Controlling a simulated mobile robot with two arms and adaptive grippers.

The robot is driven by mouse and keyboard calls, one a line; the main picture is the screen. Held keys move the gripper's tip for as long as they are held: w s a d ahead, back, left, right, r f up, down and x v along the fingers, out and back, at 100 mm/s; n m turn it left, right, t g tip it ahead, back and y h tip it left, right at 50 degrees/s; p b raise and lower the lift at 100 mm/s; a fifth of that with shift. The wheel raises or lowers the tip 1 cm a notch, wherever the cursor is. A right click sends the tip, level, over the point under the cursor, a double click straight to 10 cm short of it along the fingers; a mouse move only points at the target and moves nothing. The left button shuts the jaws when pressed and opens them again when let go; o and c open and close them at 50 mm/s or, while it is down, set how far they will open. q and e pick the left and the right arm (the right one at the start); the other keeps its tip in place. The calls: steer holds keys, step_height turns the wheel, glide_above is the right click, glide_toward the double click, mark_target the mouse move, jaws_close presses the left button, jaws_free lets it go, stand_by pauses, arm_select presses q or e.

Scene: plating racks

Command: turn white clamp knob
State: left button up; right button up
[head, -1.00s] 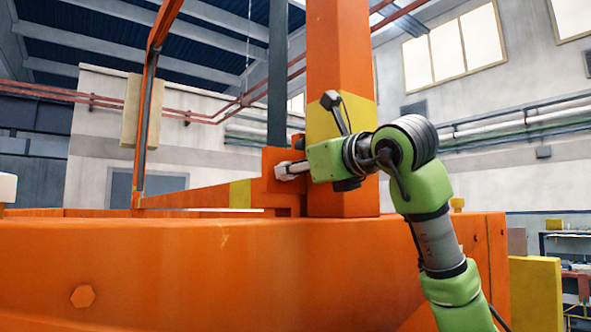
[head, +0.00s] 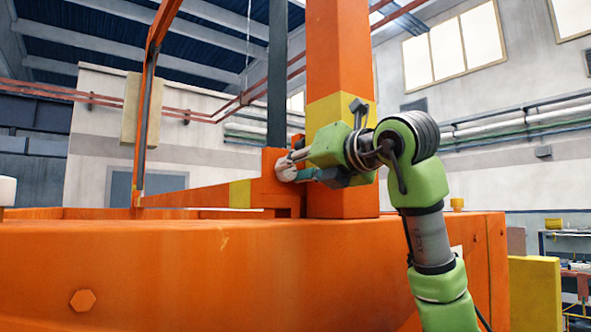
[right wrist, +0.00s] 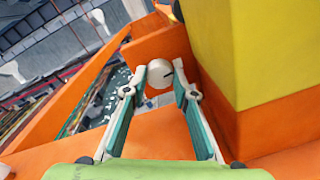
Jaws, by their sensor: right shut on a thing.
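The white clamp knob (head: 286,170) sits on the orange bracket beside the orange and yellow post in the head view. In the right wrist view the knob (right wrist: 159,74) is a round white face with a dark mark near its edge. My right gripper (head: 297,166) reaches it from the right and is shut on it. In the right wrist view the fingertips of this gripper (right wrist: 160,72) lie on either side of the knob. My left gripper is not in view.
The orange post (head: 341,60) with its yellow band stands close beside my right gripper. A wide orange beam (head: 180,265) with a hex bolt lies below. A thin orange frame (head: 144,120) rises at the left. A white piece (head: 7,189) shows at the left edge.

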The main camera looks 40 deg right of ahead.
steer(key=shift+r+m, duration=0.1)
steer(key=shift+m, duration=0.5)
steer(key=o, duration=1.1)
steer(key=s, duration=0.4)
steer(key=s+a, duration=0.1)
steer(key=s, duration=0.7)
steer(key=shift+a+r, duration=0.2)
steer(key=shift+a, duration=0.15)
steer(key=shift+w, duration=0.1)
